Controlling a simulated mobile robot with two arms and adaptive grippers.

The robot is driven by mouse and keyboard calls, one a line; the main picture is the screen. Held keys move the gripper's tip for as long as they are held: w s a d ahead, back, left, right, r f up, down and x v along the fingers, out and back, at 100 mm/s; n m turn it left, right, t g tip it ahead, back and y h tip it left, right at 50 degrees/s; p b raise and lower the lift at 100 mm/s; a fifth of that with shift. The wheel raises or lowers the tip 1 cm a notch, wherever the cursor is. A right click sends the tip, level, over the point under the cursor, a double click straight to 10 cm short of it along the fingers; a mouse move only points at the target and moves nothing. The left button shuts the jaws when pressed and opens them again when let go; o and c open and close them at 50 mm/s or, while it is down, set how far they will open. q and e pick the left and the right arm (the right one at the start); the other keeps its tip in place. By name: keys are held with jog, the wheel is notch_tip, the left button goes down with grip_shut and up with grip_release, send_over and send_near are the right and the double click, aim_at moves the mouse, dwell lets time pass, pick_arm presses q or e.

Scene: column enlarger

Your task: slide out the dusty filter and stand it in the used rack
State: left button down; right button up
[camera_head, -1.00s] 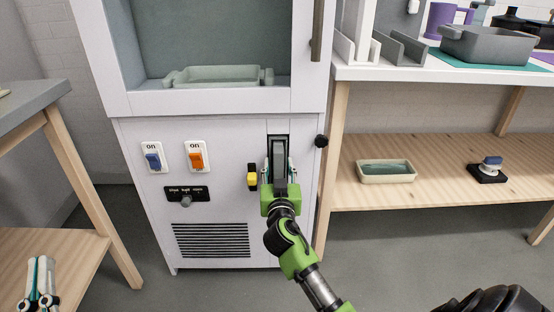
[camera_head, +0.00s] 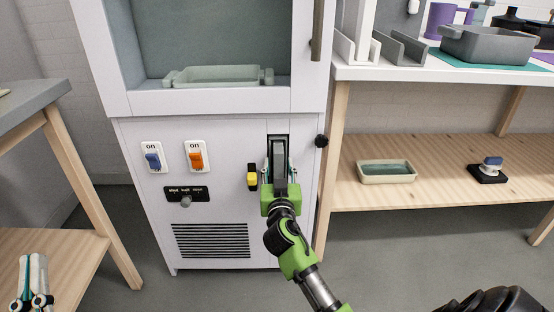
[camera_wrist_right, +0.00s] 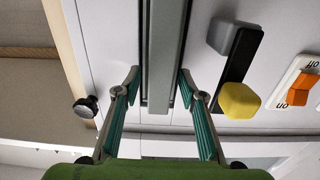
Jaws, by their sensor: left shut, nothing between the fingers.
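The dusty filter (camera_head: 279,160) shows as an upright grey slab in a dark slot low on the white cabinet; its edge also shows in the right wrist view (camera_wrist_right: 164,60). My right gripper (camera_head: 279,178) is at the slot. In the wrist view its fingers (camera_wrist_right: 160,74) are spread on either side of the filter's edge, with a gap at least on the left. A white rack (camera_head: 356,45) and a grey rack (camera_head: 400,48) stand on the right-hand counter; I cannot tell which is the used rack. My left gripper (camera_head: 34,260) is shut and empty at lower left.
A yellow-ended latch (camera_head: 252,177) sits left of the slot and a black knob (camera_head: 321,141) right of it. Blue (camera_head: 153,161) and orange (camera_head: 196,160) switches are further left. A grey pan (camera_head: 487,45) occupies the counter beside the racks.

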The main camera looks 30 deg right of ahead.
grip_shut()
jog(key=shift+v, duration=2.2)
pick_arm(q)
jog(key=shift+s+r, duration=0.2)
jog(key=shift+r, duration=0.15)
pick_arm(e)
jog(key=shift+o, duration=0.3)
grip_release()
